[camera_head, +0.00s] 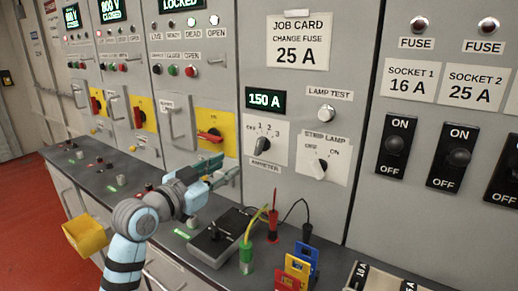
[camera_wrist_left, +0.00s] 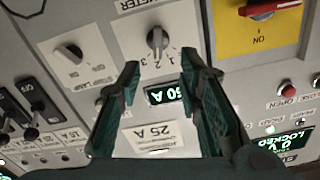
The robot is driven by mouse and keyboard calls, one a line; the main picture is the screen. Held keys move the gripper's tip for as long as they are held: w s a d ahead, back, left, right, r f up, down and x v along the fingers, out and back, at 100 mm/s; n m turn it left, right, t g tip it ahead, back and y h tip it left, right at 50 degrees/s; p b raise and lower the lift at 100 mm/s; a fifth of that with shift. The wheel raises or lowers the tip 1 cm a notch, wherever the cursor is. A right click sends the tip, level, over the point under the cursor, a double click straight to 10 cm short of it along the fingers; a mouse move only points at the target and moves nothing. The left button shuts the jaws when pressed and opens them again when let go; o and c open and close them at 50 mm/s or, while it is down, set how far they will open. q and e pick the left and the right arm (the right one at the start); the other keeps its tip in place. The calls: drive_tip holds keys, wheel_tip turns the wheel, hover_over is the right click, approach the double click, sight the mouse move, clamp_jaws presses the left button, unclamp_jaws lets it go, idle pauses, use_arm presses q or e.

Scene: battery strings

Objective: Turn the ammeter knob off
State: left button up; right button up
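The ammeter knob (camera_head: 263,145) is a dark grey dial on a white plate (camera_head: 282,128) marked OFF, 1, 2, 3, on the grey panel. It points up toward the numbers, not at OFF; the exact mark is hard to read. The display (camera_head: 265,100) above it reads 150 A. My left gripper (camera_head: 228,168) is open and empty, left of and below the plate. In the left wrist view, which is upside down, the knob (camera_wrist_left: 157,38) appears between and beyond the open fingertips (camera_wrist_left: 160,63), apart from them. My right gripper is out of view.
The strip lamp knob (camera_head: 320,166) sits right of the ammeter plate. A yellow switch plate with a red handle (camera_head: 210,136) is to the left. Below, the bench holds a dark box (camera_head: 218,242), leads with probes (camera_head: 273,222) and coloured tags (camera_head: 297,270).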

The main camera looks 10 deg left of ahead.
sight(257, 148)
use_arm(q)
drive_tip(key=x, duration=1.2)
drive_tip(key=shift+d+r+b, duration=0.25)
drive_tip(key=shift+d+b, duration=0.15)
drive_tip(key=shift+w+r, duration=0.1)
drive_tip(key=shift+w, duration=0.05)
drive_tip(key=shift+r, duration=0.1)
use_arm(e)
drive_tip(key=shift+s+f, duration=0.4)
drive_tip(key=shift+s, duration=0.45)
use_arm(q)
drive_tip(key=shift+d, duration=0.1)
clamp_jaws()
